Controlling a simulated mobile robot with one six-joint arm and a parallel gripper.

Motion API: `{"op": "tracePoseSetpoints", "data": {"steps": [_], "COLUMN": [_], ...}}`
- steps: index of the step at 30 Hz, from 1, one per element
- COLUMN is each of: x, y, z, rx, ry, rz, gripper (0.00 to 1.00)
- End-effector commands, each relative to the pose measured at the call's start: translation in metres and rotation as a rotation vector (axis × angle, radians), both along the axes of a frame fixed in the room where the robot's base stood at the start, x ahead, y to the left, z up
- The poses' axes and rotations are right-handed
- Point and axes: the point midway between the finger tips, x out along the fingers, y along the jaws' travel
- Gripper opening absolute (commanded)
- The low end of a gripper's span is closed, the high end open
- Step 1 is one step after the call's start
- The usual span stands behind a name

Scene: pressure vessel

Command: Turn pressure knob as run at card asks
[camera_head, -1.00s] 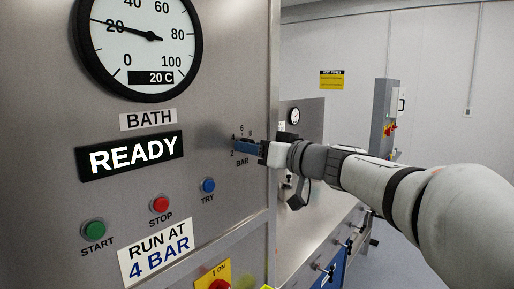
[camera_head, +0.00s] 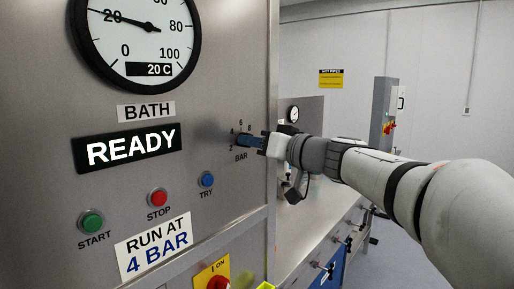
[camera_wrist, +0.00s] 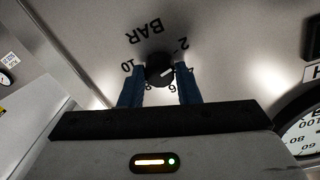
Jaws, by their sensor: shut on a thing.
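The pressure knob (camera_wrist: 159,68) is a small dark round knob with a white pointer mark, on the steel panel beside the word BAR. In the wrist view its mark points toward the 4, which is partly hidden by a finger. The blue fingers of my gripper (camera_wrist: 160,78) are shut on the knob, one on each side. In the head view my gripper (camera_head: 249,142) reaches the scale from the right and hides the knob. The white card (camera_head: 154,247) reads RUN AT 4 BAR.
A lit READY display (camera_head: 128,149) sits under the bath gauge (camera_head: 137,38), which shows 20 C. Green START (camera_head: 91,222), red STOP (camera_head: 158,197) and blue TRY (camera_head: 207,180) buttons are left of my gripper. A red switch on yellow (camera_head: 215,280) is below.

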Motion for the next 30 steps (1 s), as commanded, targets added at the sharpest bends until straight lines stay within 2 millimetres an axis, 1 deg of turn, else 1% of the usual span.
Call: {"op": "tracePoseSetpoints", "data": {"steps": [1,6,21,30], "x": [-0.0004,-0.0004,-0.0001,0.0000], "y": [0.0003,0.0006,0.0007,0.0008], "z": [-0.0035,-0.0041,-0.0007,0.0005], "rx": [0.018,0.105,0.378,0.482], "ry": [0.021,0.132,0.486,0.618], "rz": [0.001,0.001,0.002,0.002], "gripper": [0.07,0.07,0.07,0.07]}}
